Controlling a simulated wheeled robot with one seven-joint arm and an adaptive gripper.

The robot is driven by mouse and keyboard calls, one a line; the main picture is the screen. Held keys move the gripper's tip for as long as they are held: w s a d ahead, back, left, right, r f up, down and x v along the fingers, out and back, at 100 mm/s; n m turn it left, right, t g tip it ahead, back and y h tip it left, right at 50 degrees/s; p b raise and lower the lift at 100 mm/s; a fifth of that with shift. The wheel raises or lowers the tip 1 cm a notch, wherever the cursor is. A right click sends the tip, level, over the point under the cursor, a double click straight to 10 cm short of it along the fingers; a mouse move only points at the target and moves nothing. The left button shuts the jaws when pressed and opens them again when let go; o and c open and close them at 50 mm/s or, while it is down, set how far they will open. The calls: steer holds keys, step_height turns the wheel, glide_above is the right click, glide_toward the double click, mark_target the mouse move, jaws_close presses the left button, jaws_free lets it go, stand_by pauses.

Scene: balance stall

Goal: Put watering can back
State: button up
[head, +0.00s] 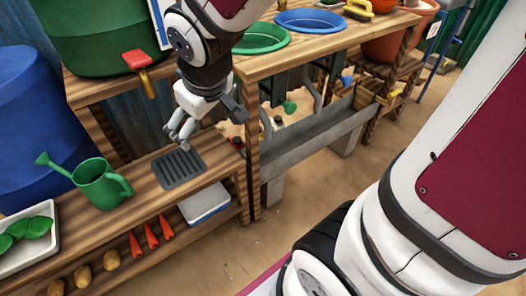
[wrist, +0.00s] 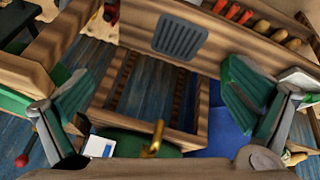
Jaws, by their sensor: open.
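The green watering can (head: 100,183) stands upright on the wooden bench at the left of the head view, spout to the left and handle to the right. A dark grey slatted mat (head: 179,168) lies bare on the bench to its right; it also shows in the wrist view (wrist: 180,37). My gripper (head: 181,134) is above the back of the mat, apart from the can, open and empty. In the wrist view its two fingers (wrist: 160,90) are spread wide with nothing between them. I cannot clearly make out the can behind the right finger there.
A green barrel (head: 95,40) with a red-handled tap (head: 138,61) is close behind my gripper. A blue barrel (head: 30,125) and a white tray (head: 50,215) of green leaves flank the can. Carrots (head: 151,235) and potatoes (head: 83,275) lie on the lower shelf. A wooden table (head: 300,52) stands right.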

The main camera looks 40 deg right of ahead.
steer(key=s+r+m+g, duration=0.1)
steer(key=s+r+g, duration=0.1)
steer(key=s, duration=1.1)
steer(key=s+r+m+g, duration=0.2)
steer(key=s+r+g, duration=0.1)
steer(key=s, duration=0.9)
steer(key=shift+s+y, duration=0.35)
steer(key=shift+y, duration=0.05)
step_height(320, 180, up, 30)
steer(key=t+p, duration=0.3)
steer(key=p, duration=2.5)
steer(key=shift+d+t, duration=0.3)
steer(key=shift+t, duration=0.1)
steer(key=shift+f, duration=0.1)
